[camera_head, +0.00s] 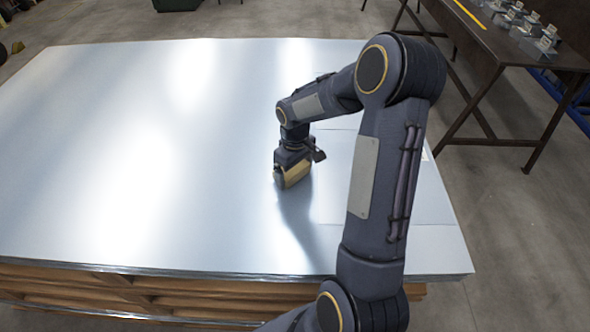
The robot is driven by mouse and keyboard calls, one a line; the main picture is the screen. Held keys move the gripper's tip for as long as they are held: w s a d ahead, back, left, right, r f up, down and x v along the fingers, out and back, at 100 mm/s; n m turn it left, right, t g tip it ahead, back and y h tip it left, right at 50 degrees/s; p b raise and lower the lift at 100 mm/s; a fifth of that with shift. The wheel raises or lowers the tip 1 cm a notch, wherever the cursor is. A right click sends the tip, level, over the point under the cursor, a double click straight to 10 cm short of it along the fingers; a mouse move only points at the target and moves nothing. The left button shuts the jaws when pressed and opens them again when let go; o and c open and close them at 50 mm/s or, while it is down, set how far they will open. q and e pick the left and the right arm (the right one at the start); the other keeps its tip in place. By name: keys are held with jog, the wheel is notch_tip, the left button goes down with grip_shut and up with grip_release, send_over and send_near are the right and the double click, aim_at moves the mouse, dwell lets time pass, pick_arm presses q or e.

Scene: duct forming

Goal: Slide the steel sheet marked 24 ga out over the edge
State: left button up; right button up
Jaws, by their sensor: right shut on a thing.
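A large shiny steel sheet (130,150) lies flat on top of a pallet stack. Thin seam lines on its right part outline what looks like a smaller sheet (335,160), partly hidden behind my right arm. A small white label (424,155) shows near the right edge; its marking is too small to read. My right gripper (290,176) points down at the sheet, right of the middle. It is shut on a tan block (297,176) at or just above the surface; I cannot tell if it touches. My left gripper is not in view.
Wooden pallet boards (150,295) show under the sheet's front edge. A dark workbench (480,45) with several small metal parts (530,30) stands at the back right. Open concrete floor (510,220) lies right of the stack. A dark green object (177,4) is at the back.

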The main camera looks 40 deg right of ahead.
aim_at(314, 181)
jog(key=shift+f+b, duration=0.45)
jog(key=shift+f, duration=0.15)
jog(key=shift+s+d+r, duration=0.1)
jog(key=shift+d, duration=0.05)
jog(key=shift+s+d, duration=0.55)
jog(key=shift+d, duration=0.05)
jog(key=shift+s+d, duration=0.3)
jog(key=shift+d, duration=0.05)
jog(key=shift+s+d, duration=0.75)
jog(key=shift+d, duration=0.05)
jog(key=shift+s+d, duration=0.1)
jog(key=shift+s, duration=0.05)
